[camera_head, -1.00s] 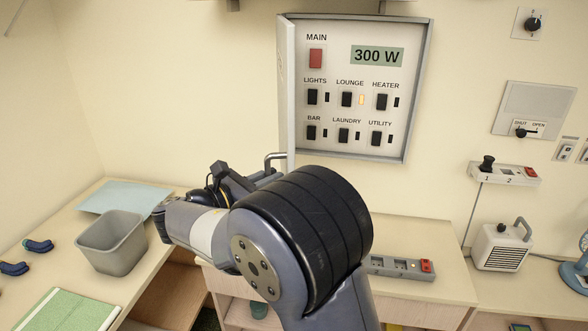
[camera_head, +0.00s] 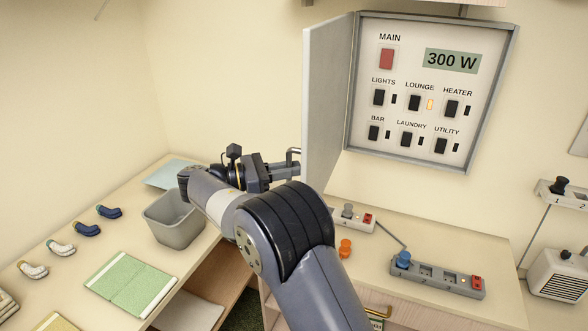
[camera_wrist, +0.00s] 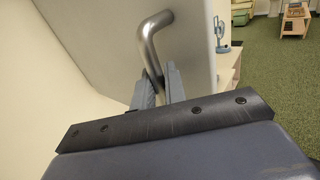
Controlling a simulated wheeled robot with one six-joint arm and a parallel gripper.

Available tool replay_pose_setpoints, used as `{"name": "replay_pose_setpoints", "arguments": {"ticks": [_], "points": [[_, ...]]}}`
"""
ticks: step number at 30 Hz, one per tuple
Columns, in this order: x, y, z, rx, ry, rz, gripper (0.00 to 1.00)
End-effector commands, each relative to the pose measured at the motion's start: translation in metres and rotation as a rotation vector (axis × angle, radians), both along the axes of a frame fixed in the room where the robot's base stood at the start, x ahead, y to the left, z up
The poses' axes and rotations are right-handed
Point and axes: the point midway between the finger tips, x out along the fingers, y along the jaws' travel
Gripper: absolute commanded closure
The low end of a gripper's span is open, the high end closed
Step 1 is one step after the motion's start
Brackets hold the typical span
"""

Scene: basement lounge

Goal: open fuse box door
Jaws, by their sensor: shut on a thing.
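The fuse box (camera_head: 480,90) hangs on the wall with its panel of switches and a "300 W" display in plain view. Its grey door (camera_head: 328,95) is hinged on the left side and stands open, swung out from the wall. My gripper (camera_head: 288,168) is at the lower left edge of the door, shut on the door's handle (camera_head: 292,152). In the wrist view the curved metal handle (camera_wrist: 150,38) runs down between my gripper's fingers (camera_wrist: 158,88), beside the door's flat face (camera_wrist: 190,50).
A grey bin (camera_head: 173,222), green booklet (camera_head: 130,283) and several small blue and white pieces lie on the left counter. Power strips (camera_head: 437,279) and an orange knob (camera_head: 345,248) lie on the counter below the box. A heater (camera_head: 562,275) stands at the right.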

Motion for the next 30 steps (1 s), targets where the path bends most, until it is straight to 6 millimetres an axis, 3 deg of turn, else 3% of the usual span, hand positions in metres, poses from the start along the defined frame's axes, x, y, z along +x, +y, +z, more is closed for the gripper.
{"name": "replay_pose_setpoints", "arguments": {"ticks": [11,12,18,26,30], "points": [[0.001,0.0,0.001,-0.001,0.0,-0.001,1.0],[0.001,0.0,0.001,-0.001,0.0,-0.001,0.87],[0.0,0.0,0.001,-0.001,-0.001,-0.001,0.7],[0.0,0.001,0.002,-0.001,-0.001,-0.001,0.7],[0.0,0.001,0.016,0.001,-0.005,-0.001,0.7]]}}
